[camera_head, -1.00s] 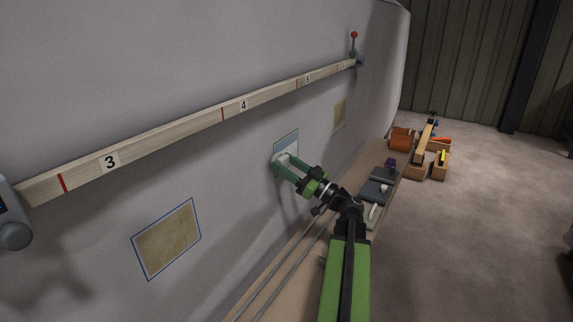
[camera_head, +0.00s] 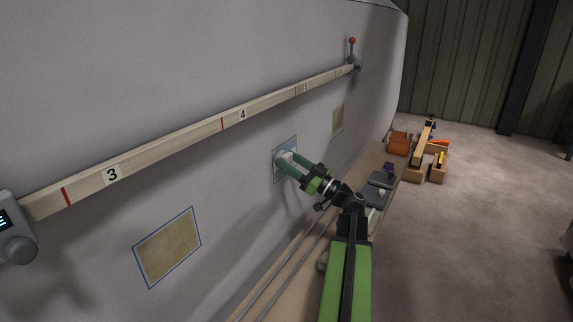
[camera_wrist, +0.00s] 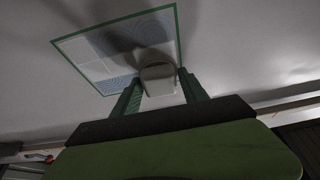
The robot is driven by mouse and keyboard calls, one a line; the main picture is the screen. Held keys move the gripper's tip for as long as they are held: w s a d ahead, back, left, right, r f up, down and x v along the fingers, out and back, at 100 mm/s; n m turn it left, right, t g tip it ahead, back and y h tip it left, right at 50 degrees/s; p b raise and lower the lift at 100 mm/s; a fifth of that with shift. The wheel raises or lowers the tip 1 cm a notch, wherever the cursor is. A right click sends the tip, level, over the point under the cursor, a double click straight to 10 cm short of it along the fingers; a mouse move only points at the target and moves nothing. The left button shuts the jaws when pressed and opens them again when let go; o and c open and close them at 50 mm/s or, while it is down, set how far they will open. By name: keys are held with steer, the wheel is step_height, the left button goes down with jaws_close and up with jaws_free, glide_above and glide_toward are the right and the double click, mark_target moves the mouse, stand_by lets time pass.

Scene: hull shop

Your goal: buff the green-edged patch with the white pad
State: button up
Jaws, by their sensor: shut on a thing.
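The green-edged patch (camera_wrist: 91,70) is on the wall in front of my gripper. In the head view the patch (camera_head: 292,144) is partly covered by my gripper. My gripper (camera_wrist: 160,84) is shut on the white pad (camera_wrist: 158,76), which sits between the green fingers over the patch's lower right part. In the head view my gripper (camera_head: 283,163) reaches the patch's middle. I cannot tell whether the pad touches the surface.
A blue-edged tan patch (camera_head: 168,246) is at lower left and another tan patch (camera_head: 338,121) farther along. A numbered wooden strip (camera_head: 190,138) runs above. A bench (camera_head: 372,160) below holds dark pads (camera_head: 376,193). Orange and wooden items (camera_head: 400,143) stand beyond.

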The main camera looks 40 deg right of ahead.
steer(key=shift+w+d, duration=0.45)
steer(key=shift+d, duration=1.4)
steer(key=shift+w+d, duration=0.5)
steer(key=shift+d, duration=1.3)
steer(key=shift+w+d, duration=0.45)
steer(key=shift+d, duration=1.4)
steer(key=shift+s+a, duration=0.6)
steer(key=shift+a, duration=1.75)
steer(key=shift+s+a, duration=0.55)
steer(key=shift+a, duration=1.8)
steer(key=shift+s+a, duration=0.6)
steer(key=shift+a, duration=1.75)
steer(key=shift+f+b, duration=1.1)
steer(key=shift+f, duration=0.05)
steer(key=shift+d+r, duration=0.15)
steer(key=shift+w+d+r, duration=0.1)
steer(key=shift+w+d, duration=0.05)
steer(key=shift+d, duration=0.4)
steer(key=shift+w+d, duration=0.1)
steer(key=shift+d, duration=0.45)
steer(key=shift+w+d, duration=0.5)
steer(key=shift+d, duration=1.45)
steer(key=shift+w+d, duration=0.45)
steer(key=shift+d, duration=1.45)
steer(key=shift+w+d, duration=0.5)
steer(key=shift+d, duration=1.45)
steer(key=shift+f+b, duration=0.95)
steer(key=shift+f, duration=0.2)
